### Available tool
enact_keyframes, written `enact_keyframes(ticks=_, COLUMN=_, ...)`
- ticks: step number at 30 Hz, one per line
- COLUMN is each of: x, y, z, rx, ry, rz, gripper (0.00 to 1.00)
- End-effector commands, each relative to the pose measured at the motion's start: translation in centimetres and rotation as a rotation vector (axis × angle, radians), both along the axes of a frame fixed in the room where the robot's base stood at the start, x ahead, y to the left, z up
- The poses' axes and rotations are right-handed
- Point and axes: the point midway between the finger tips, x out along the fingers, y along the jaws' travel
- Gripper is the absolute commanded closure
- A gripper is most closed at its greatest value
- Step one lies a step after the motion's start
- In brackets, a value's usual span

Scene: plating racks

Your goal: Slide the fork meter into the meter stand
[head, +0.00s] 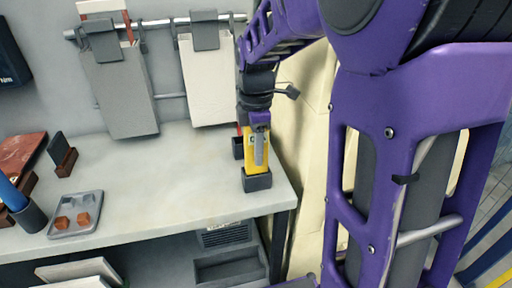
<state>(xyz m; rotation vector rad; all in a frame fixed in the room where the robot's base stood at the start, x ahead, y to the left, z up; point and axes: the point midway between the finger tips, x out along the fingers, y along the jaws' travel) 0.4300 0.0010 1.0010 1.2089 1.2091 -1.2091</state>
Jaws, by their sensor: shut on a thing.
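The fork meter (250,160), yellow with a grey strip down its front, stands roughly upright near the table's right end. My gripper (260,121) comes down from above and is shut on its upper part, hiding its top. A small dark block-like holder, which looks like the meter stand (257,182), sits on the table directly under the meter. The meter's lower end meets the top of the stand and seems to be inside it. I cannot tell how deep it sits.
A second dark holder with something red (238,148) stands close behind on the left. Grey and white panels (120,92) hang from a wall rail. A grey tray (75,228) with brown blocks and a dark cup (30,217) are at left. The middle of the table (170,185) is clear.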

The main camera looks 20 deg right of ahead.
Motion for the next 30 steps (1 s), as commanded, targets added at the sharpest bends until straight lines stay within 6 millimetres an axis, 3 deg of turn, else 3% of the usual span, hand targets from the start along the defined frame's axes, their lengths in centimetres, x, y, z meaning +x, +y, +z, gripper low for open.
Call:
enact_keyframes(ticks=8, x=0.0, y=0.0, z=0.0, rx=0.000, ry=-0.001, rz=0.000, gripper=1.00)
enact_keyframes(ticks=9, x=0.0, y=0.0, z=0.0, rx=0.000, ry=-0.001, rz=0.000, gripper=0.58)
enact_keyframes(ticks=14, x=0.0, y=0.0, z=0.0, rx=0.000, ry=0.000, rz=0.000, gripper=0.30)
enact_keyframes(ticks=24, x=0.0, y=0.0, z=0.3, rx=0.000, ry=0.000, rz=0.000, gripper=0.30)
enact_keyframes(ticks=30, x=0.1, y=0.0, z=3.2, rx=0.000, ry=-0.005, rz=0.000, gripper=0.30)
